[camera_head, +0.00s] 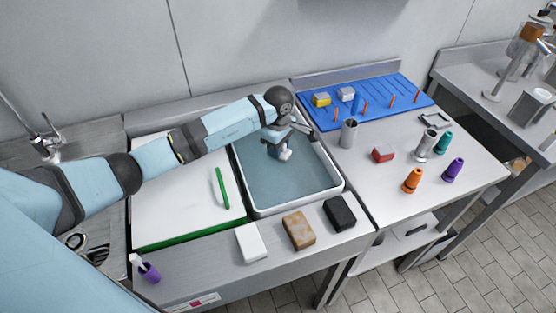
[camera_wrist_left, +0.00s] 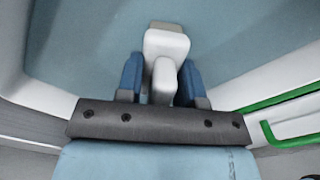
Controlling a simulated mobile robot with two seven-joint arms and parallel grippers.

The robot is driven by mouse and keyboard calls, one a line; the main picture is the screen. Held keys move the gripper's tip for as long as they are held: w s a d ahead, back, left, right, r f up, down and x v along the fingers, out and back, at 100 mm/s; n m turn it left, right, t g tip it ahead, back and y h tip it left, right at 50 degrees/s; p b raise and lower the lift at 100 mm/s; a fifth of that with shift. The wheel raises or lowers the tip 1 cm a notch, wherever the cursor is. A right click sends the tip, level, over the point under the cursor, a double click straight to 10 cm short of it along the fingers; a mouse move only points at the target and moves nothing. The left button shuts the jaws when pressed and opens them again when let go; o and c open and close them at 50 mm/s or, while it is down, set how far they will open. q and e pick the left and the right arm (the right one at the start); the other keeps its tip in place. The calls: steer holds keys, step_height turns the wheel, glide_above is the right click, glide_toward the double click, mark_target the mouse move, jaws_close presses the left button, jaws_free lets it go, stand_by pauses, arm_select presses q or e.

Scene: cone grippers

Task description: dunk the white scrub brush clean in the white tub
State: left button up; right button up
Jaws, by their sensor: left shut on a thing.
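The white tub (camera_head: 339,187) holds bluish water (camera_head: 300,178) and stands in the middle of the bench. My left gripper (camera_head: 283,151) reaches down inside the tub's outline. It is shut on the white scrub brush (camera_head: 287,156). In the left wrist view the brush's white body (camera_wrist_left: 165,45) shows between my two blue fingers (camera_wrist_left: 161,82), with the water behind it. My right gripper is in neither view.
A white board with a green edge (camera_head: 190,238) and a green-handled tool (camera_head: 219,188) lie left of the tub. White, brown and black blocks (camera_head: 298,230) line its front. A blue mat (camera_head: 385,98), a metal cup (camera_head: 348,134) and several coloured cones (camera_head: 412,181) are right.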

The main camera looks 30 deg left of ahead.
arm_select(q)
steer(key=shift+r+p, duration=1.25)
steer(key=shift+r, duration=1.35)
steer(key=shift+r+p, duration=0.55)
steer(key=shift+r, duration=0.65)
steer(key=shift+r+p, duration=0.9)
steer(key=shift+r, duration=1.1)
